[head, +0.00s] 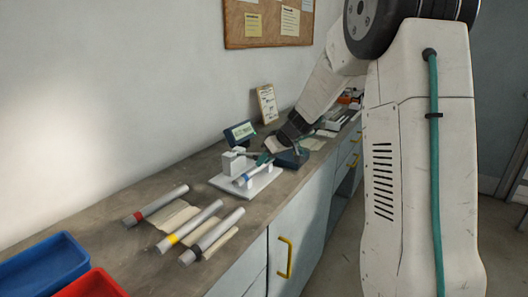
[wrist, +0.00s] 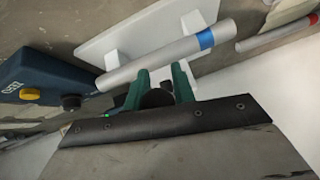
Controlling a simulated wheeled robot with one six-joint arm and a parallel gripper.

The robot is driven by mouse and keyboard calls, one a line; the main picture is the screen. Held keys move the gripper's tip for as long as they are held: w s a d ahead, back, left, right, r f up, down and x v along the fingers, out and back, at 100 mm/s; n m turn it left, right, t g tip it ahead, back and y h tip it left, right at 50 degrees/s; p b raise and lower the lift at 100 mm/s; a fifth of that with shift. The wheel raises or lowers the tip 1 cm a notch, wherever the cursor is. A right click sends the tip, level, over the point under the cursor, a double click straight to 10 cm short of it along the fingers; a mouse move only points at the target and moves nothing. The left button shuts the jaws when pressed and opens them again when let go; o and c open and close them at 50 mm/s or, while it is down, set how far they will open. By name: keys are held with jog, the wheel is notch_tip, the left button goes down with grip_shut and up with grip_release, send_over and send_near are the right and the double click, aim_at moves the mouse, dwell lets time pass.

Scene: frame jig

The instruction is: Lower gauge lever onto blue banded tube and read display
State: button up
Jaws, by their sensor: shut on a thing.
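The blue banded tube (head: 253,173) lies on the white gauge jig (head: 262,183) on the counter. In the wrist view the tube (wrist: 165,60) rests across the white base (wrist: 135,30), its blue band toward the right end. My gripper (head: 264,158) is over the tube's far end. In the wrist view its green fingers (wrist: 157,88) are shut on a dark round knob (wrist: 156,98), apparently the gauge lever's. The rest of the lever is mostly hidden; I cannot tell whether it touches the tube. The display (head: 240,132) stands behind the jig, lit, its digits too small to read.
Red (head: 155,205), yellow (head: 188,226) and dark banded (head: 212,236) tubes lie nearer on cloths. Blue (head: 45,265) and red (head: 92,284) bins sit at lower left. A dark blue box (head: 292,158) stands beside the jig, close to my gripper. The wall runs behind.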

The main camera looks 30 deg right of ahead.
jog(key=shift+f, duration=0.85)
dwell(0.7)
jog(key=o, duration=0.7)
jog(key=v, duration=0.7)
jog(key=shift+s+d+r, duration=0.1)
jog(key=shift+s+r, duration=0.05)
jog(key=shift+r, duration=0.2)
